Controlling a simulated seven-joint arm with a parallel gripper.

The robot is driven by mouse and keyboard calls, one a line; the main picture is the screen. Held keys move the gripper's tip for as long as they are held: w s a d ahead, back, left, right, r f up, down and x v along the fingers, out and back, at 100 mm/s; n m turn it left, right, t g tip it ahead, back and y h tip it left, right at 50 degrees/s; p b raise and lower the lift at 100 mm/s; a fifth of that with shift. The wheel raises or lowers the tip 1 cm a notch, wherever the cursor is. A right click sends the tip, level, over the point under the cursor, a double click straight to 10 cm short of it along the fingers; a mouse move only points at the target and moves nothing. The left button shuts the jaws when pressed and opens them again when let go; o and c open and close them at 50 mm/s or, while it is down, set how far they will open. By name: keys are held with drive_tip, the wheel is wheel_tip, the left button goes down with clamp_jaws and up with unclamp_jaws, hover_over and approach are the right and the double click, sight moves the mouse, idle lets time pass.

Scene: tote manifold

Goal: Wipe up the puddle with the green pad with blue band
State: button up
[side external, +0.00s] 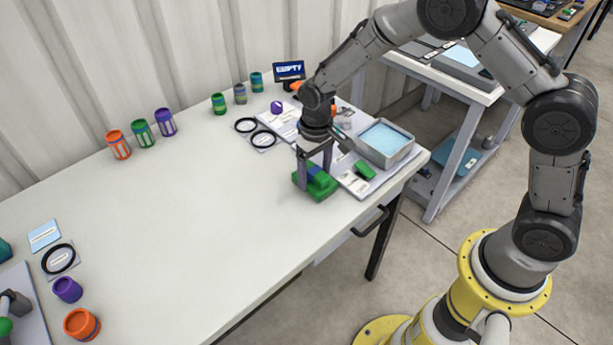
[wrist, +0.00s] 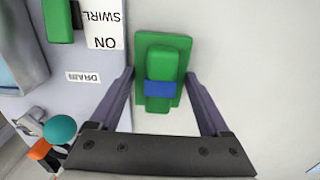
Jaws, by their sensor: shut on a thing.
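The green pad with blue band (side external: 318,188) lies at the right part of the white table, beside a grey board. In the wrist view the pad (wrist: 161,61) shows a flat green base, a raised green grip and a blue band across it. I cannot make out a puddle in either view. Table under the pad and gripper is hidden.
A grey tub of light blue liquid (side external: 414,150) and a smaller green block (side external: 365,170) sit right of the pad. Black rings (side external: 263,139), several coloured cups (side external: 166,122) and a small display (side external: 290,71) stand behind. The table's middle is clear.

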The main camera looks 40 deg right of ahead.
sight(323, 176)
drive_tip(key=s, duration=0.2)
drive_tip(key=shift+s, duration=0.35)
drive_tip(key=shift+a, duration=3.9)
drive_tip(key=shift+d, duration=3.55)
drive_tip(key=shift+d+r, duration=0.15)
drive_tip(key=shift+r, duration=0.45)
drive_tip(key=shift+d+r, duration=0.15)
drive_tip(key=shift+r, duration=3.3)
